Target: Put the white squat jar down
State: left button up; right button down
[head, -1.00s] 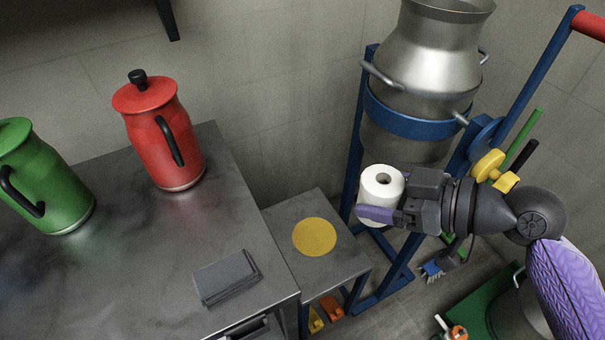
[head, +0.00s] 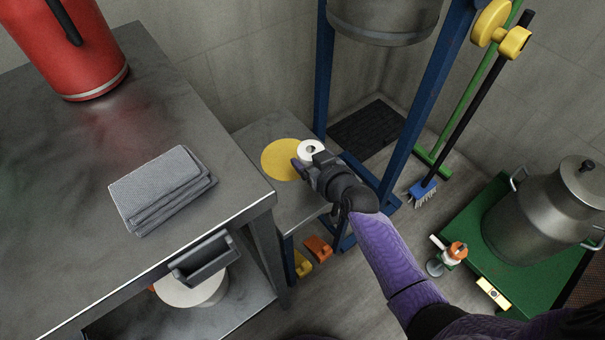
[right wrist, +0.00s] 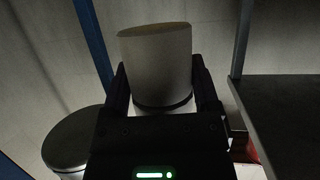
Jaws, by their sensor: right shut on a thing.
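The white squat jar (head: 309,148), with a dark round hole in its top, is in my right gripper (head: 307,165). In the head view it overlaps the right edge of a yellow round mat (head: 276,161) on a low grey table (head: 262,130). I cannot tell whether the jar touches the surface. In the right wrist view the jar (right wrist: 157,62) sits between both fingers of my right gripper (right wrist: 164,88). My left gripper is not in view.
A blue frame (head: 412,115) holding a metal vessel (head: 385,20) stands close behind and right of the jar. A higher counter (head: 85,125) with folded grey cloths (head: 163,188) and a red jug (head: 70,50) is at left. A metal can (head: 540,220) stands on a green platform (head: 468,235) at right.

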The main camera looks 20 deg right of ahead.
notch_tip(320, 180, down, 6)
jog(key=b, duration=0.3)
jog(key=shift+r, duration=0.45)
jog(key=shift+f, duration=0.25)
jog(key=shift+c, duration=0.3)
grip_release()
jog(key=shift+r, duration=0.1)
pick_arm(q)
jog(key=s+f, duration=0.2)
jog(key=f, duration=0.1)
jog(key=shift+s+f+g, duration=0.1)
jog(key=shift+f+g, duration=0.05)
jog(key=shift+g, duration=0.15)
pick_arm(e)
jog(key=shift+o, duration=0.3)
